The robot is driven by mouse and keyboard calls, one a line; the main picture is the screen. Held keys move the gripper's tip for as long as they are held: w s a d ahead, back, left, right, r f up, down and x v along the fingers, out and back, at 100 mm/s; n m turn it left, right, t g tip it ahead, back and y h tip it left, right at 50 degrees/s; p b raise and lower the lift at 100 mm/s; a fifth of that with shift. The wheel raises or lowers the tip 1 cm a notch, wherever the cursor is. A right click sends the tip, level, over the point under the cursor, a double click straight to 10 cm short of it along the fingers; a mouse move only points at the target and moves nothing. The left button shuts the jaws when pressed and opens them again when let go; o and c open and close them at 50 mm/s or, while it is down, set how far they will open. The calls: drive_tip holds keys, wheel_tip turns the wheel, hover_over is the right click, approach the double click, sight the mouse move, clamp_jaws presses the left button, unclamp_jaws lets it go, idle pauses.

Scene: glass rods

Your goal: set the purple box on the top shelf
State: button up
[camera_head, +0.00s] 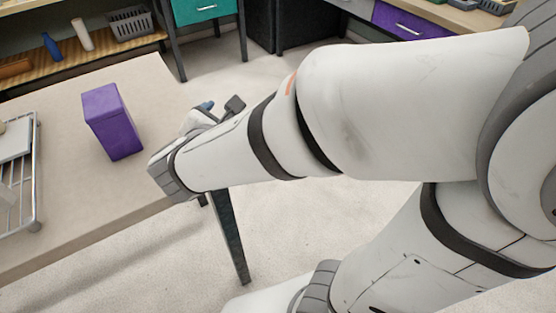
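The purple box (113,121) stands upright on the beige table at the left. Nothing touches it. My gripper (220,107) is partly hidden behind my own wrist and forearm, to the right of the box near the table's right edge. It is apart from the box. Its fingers are too covered to show whether they are open or shut. A wooden shelf board (70,67) is at the upper left behind the table. The picture does not show whether it is the top shelf.
A metal wire rack (36,185) stands at the table's left. A blue bottle (52,47), a white cylinder (83,34) and a grey basket (130,24) are on the shelf board. The table (95,205) is clear in front of the box.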

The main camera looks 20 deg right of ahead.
drive_tip(key=s+d+f+m+g+y, duration=0.2)
drive_tip(key=s+d+f+m+g, duration=0.1)
drive_tip(key=m, duration=0.8)
drive_tip(key=s+d+f+m+g+y, duration=0.2)
drive_tip(key=s+d+f+m+g, duration=0.2)
drive_tip(key=m, duration=0.7)
drive_tip(key=s+d+g, duration=0.2)
drive_tip(key=s+g, duration=0.1)
drive_tip(key=s, duration=0.1)
drive_tip(key=shift+d+f+y, duration=0.2)
drive_tip(key=shift+d+y, duration=0.05)
drive_tip(key=shift+y, duration=0.15)
drive_tip(key=shift+a+r+m+y, duration=0.1)
drive_tip(key=shift+a+m+y, duration=0.2)
drive_tip(key=shift+m, duration=0.3)
drive_tip(key=shift+a+r+m+y, duration=0.15)
drive_tip(key=shift+m+y, duration=0.25)
drive_tip(key=shift+m, duration=0.2)
drive_tip(key=shift+c, duration=0.3)
